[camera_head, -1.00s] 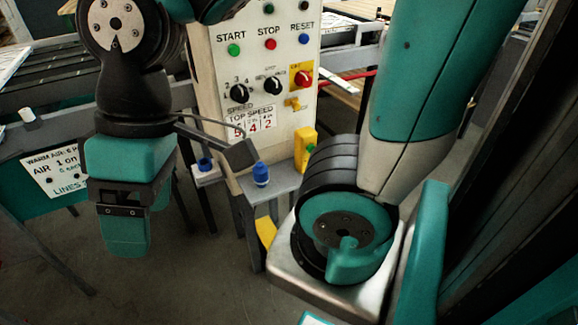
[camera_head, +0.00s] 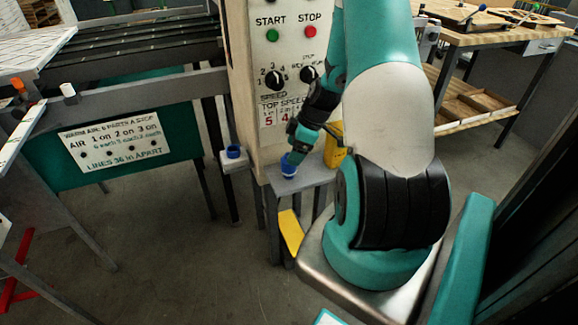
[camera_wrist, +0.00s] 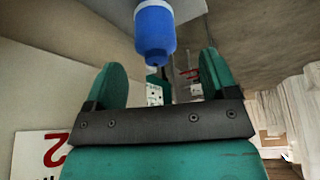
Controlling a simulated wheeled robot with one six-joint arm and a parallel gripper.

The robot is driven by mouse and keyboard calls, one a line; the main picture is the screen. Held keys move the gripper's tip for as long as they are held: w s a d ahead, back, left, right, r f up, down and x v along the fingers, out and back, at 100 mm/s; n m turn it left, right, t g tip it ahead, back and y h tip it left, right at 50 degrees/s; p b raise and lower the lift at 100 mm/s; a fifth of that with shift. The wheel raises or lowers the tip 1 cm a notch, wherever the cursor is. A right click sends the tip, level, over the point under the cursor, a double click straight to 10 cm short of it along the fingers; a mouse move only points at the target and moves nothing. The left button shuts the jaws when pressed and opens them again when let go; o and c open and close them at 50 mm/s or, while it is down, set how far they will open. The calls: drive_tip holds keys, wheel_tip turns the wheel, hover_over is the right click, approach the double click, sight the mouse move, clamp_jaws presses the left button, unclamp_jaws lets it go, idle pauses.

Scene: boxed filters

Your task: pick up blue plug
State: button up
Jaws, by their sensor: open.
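The blue plug (camera_head: 288,171) stands on the small grey shelf at the front of the control panel. In the wrist view the blue plug (camera_wrist: 155,32) shows at the top centre, with a pale part above it. My gripper (camera_head: 294,158) is right at the plug in the head view and hides part of it. In the wrist view my gripper (camera_wrist: 161,64) is open. Its two teal fingers stand apart on either side of the line to the plug, with nothing held between them. I cannot tell whether a finger touches the plug.
A yellow block (camera_head: 334,145) stands on the same grey shelf (camera_head: 312,174), close to the right of my gripper. A blue cup-like piece (camera_head: 233,152) sits on a white ledge to the left. The control panel (camera_head: 262,105) rises behind.

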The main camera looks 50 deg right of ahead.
sight(289, 166)
drive_tip(key=x, duration=0.3)
drive_tip(key=p+x, duration=0.1)
drive_tip(key=x, duration=0.2)
drive_tip(key=shift+w+d, duration=0.2)
drive_tip(key=c, duration=1)
drive_tip(key=shift+c, duration=0.2)
drive_tip(key=shift+r, duration=0.1)
